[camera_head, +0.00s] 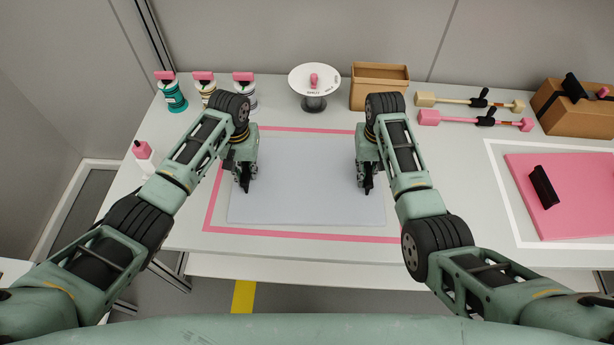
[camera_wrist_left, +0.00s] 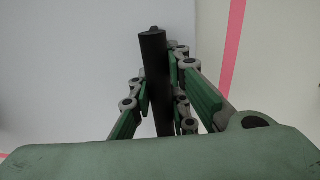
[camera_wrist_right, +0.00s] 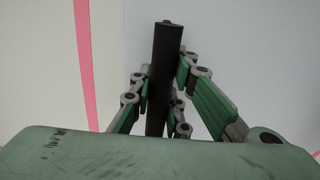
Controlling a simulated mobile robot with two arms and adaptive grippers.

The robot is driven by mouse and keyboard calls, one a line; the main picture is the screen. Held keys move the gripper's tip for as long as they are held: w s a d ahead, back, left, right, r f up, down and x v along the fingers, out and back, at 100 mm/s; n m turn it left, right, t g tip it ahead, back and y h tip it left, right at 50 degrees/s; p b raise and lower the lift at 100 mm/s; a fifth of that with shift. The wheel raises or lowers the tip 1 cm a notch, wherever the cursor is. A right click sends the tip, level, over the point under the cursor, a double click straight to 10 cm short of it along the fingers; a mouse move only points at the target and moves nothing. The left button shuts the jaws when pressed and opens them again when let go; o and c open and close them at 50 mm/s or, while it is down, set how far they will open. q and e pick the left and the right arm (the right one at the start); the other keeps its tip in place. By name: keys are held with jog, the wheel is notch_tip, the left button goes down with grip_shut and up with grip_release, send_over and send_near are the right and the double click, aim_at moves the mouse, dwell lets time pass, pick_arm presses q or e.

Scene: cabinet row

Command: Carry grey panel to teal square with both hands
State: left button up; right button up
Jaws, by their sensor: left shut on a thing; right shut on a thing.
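The pale grey panel (camera_head: 305,195) lies flat inside a pink outline (camera_head: 300,234) in the head view; I cannot tell if it is slightly raised. My left gripper (camera_head: 244,182) is shut on the panel's left black handle, which shows upright between the fingers in the left wrist view (camera_wrist_left: 154,70). My right gripper (camera_head: 368,184) is shut on the right black handle, seen in the right wrist view (camera_wrist_right: 165,65). In the head view the arms partly hide both handles. No teal square is visible.
At the right, a pink panel (camera_head: 575,195) with a black handle (camera_head: 543,188) lies inside a white outline (camera_head: 499,185). Bottles (camera_head: 171,95), a round white stand (camera_head: 315,78), cardboard boxes (camera_head: 379,92) and mallet-like tools (camera_head: 470,121) line the back. A bottle (camera_head: 143,155) stands at left.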

aim_at(368, 166)
pick_arm(q)
grip_shut()
pick_arm(e)
grip_shut()
pick_arm(q)
jog(key=shift+w+r, duration=0.15)
jog(key=shift+r, duration=0.05)
pick_arm(e)
jog(key=shift+w+r, duration=0.1)
jog(key=shift+r, duration=0.1)
